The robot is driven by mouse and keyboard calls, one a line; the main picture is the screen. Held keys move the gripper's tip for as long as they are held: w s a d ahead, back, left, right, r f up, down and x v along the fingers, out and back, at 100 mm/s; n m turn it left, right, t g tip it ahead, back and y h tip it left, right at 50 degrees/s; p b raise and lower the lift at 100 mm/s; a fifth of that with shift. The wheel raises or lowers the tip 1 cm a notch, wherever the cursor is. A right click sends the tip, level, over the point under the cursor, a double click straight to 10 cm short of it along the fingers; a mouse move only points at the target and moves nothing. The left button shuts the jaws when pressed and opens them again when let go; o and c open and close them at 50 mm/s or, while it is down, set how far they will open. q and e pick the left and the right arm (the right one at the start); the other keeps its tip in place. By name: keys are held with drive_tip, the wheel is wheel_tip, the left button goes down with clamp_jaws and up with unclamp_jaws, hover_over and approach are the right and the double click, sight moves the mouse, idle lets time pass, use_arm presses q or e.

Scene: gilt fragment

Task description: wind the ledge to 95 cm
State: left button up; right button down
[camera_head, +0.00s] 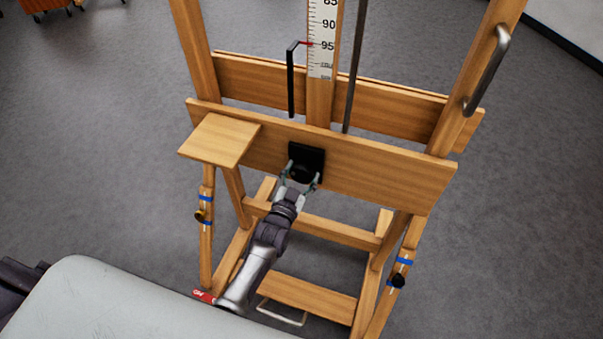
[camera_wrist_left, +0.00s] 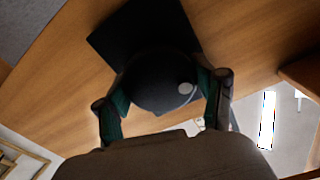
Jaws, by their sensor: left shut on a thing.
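The wooden ledge (camera_head: 385,172) spans the front of a wooden easel. A black square plate with a round black knob (camera_head: 305,174) sits at its middle. My left gripper (camera_head: 299,186) is shut on the knob, with its fingers on either side. In the left wrist view the knob (camera_wrist_left: 160,82) is round, with a pale dot on its face. The white scale (camera_head: 323,40) on the centre post shows 85, 90 and 95. A black bent pointer (camera_head: 291,80) has a red tip close to the 95 mark.
A small wooden shelf (camera_head: 220,140) juts out at the ledge's left end. A metal handle (camera_head: 487,70) is on the right upright. A lower wooden board (camera_head: 308,296) and blue-banded legs stand below. Grey floor is open on both sides.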

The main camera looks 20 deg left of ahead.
use_arm(q)
drive_tip(key=shift+f, duration=0.2)
drive_tip(key=o, duration=1.2)
drive_tip(key=shift+r, duration=0.1)
drive_tip(key=shift+c, duration=0.2)
drive_tip(key=s, duration=1.2)
drive_tip(key=shift+a, duration=0.3)
